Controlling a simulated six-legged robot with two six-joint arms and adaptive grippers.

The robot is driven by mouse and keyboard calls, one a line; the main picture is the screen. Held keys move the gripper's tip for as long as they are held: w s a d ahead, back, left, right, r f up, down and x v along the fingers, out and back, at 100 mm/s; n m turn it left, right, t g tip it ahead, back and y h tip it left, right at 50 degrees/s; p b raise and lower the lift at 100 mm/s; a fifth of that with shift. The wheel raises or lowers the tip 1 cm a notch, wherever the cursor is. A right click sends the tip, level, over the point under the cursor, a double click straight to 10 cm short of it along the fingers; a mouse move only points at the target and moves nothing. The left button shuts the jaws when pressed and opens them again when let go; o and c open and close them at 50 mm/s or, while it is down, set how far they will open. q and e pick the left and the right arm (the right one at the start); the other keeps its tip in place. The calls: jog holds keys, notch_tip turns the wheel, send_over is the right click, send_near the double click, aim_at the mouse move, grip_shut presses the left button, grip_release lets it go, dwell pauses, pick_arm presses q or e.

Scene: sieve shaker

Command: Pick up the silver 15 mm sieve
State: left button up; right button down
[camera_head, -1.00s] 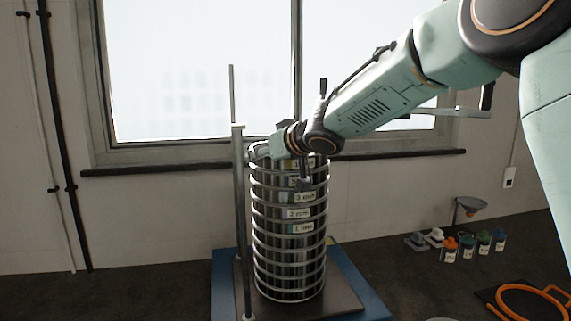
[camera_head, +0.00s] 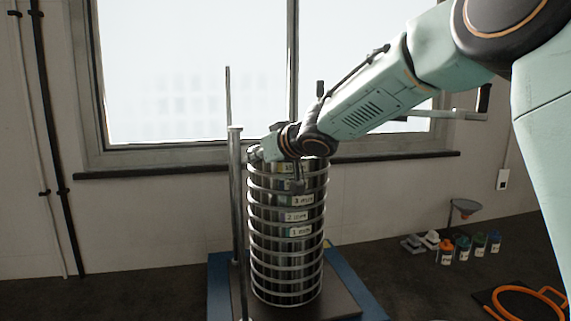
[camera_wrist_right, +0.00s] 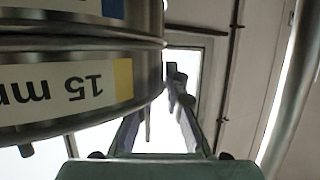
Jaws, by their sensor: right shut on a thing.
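The silver 15 mm sieve (camera_head: 287,169) is the top ring of a tall stack of silver sieves (camera_head: 287,245). Its white label with a yellow end shows upside down in the right wrist view (camera_wrist_right: 65,88). My right gripper (camera_head: 257,153) is at the upper left of the stack and is shut on the 15 mm sieve at its edge. In the right wrist view the fingers (camera_wrist_right: 172,95) reach up beside the sieve wall; the exact contact is partly hidden. The sieve sits level in line with the stack, with no clear gap below it. My left gripper is not in view.
The stack stands on a blue-edged shaker base (camera_head: 352,285) with upright metal rods (camera_head: 236,200) close on its left. A window is behind. At right are several small capped bottles (camera_head: 462,249), a funnel (camera_head: 465,207) and an orange ring (camera_head: 520,303).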

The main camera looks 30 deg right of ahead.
jog(key=shift+w+a+f, duration=0.1)
jog(key=shift+w+f, duration=0.05)
jog(key=shift+f, duration=0.2)
jog(key=shift+s+d+r, duration=0.25)
jog(key=shift+s+d, duration=0.05)
jog(key=shift+s, duration=0.35)
jog(key=shift+w+a+r, duration=0.1)
jog(key=shift+w+r, duration=0.05)
jog(key=shift+w, duration=0.15)
jog(key=shift+w+r+p, duration=0.1)
jog(key=shift+r+p, duration=0.2)
jog(key=shift+p, duration=0.3)
jog(key=r+p, duration=0.6)
jog(key=r, duration=0.1)
jog(key=shift+s+r, duration=0.2)
jog(key=shift+r, duration=0.05)
jog(key=shift+w+r+p, duration=0.25)
jog(key=shift+r+p, duration=0.45)
jog(key=shift+p, duration=0.15)
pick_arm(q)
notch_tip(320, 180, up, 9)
pick_arm(e)
jog(key=shift+r, duration=0.1)
